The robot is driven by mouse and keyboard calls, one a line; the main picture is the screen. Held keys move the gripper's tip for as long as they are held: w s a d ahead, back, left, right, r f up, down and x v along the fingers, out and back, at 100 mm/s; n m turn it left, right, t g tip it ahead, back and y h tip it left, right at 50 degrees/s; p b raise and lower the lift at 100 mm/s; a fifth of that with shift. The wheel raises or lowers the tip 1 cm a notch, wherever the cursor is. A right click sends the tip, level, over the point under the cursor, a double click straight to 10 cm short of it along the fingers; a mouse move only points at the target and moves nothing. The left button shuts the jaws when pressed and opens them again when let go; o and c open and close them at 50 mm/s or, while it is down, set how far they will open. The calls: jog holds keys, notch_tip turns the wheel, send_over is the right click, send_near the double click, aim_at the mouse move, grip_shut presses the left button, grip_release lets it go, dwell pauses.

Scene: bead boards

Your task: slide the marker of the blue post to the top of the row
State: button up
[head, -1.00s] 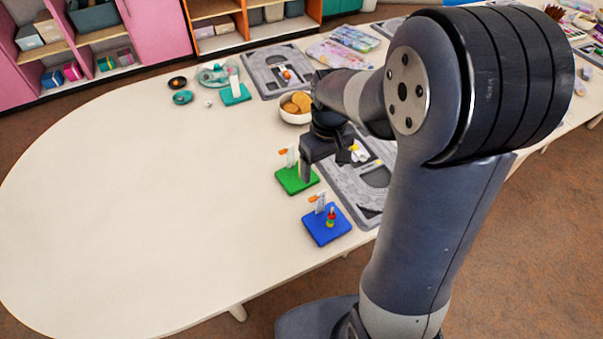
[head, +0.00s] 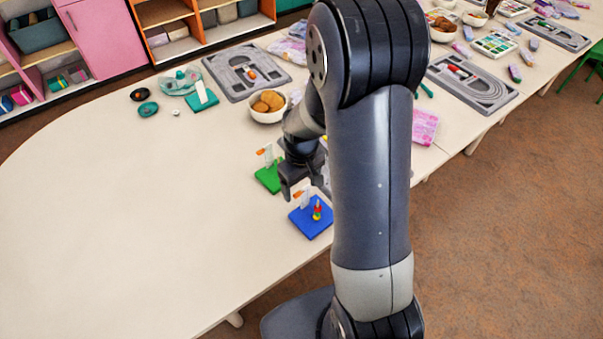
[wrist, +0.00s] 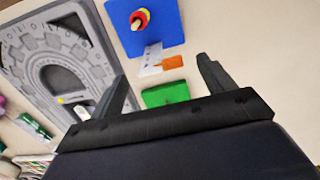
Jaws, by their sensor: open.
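The blue post board (head: 311,222) lies on the table near its front edge, with a small stack of red, yellow and green beads (head: 317,210) on it. An upright whitish strip with an orange marker (head: 298,195) stands at its back left edge. In the wrist view the blue board (wrist: 168,18) is at the top, and the orange marker (wrist: 173,62) shows between the fingers, beyond them. My gripper (head: 290,190) is open and empty, above and behind the blue board; it also shows in the wrist view (wrist: 165,82). The head view hides the fingertips' exact gap to the marker.
A green board (head: 267,178) with its own orange marker (head: 263,151) stands close behind, near my gripper. A grey tray (wrist: 62,60) lies beside the boards. A bowl of round brown items (head: 267,105) is further back.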

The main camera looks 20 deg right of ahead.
aim_at(302, 190)
jog(key=shift+f, duration=0.3)
jog(key=shift+c, duration=0.5)
jog(key=c, duration=0.9)
jog(key=shift+c, duration=0.2)
jog(key=shift+f, duration=0.1)
jog(key=shift+f+b, duration=1.05)
jog(key=shift+f, duration=0.05)
jog(key=o, duration=1)
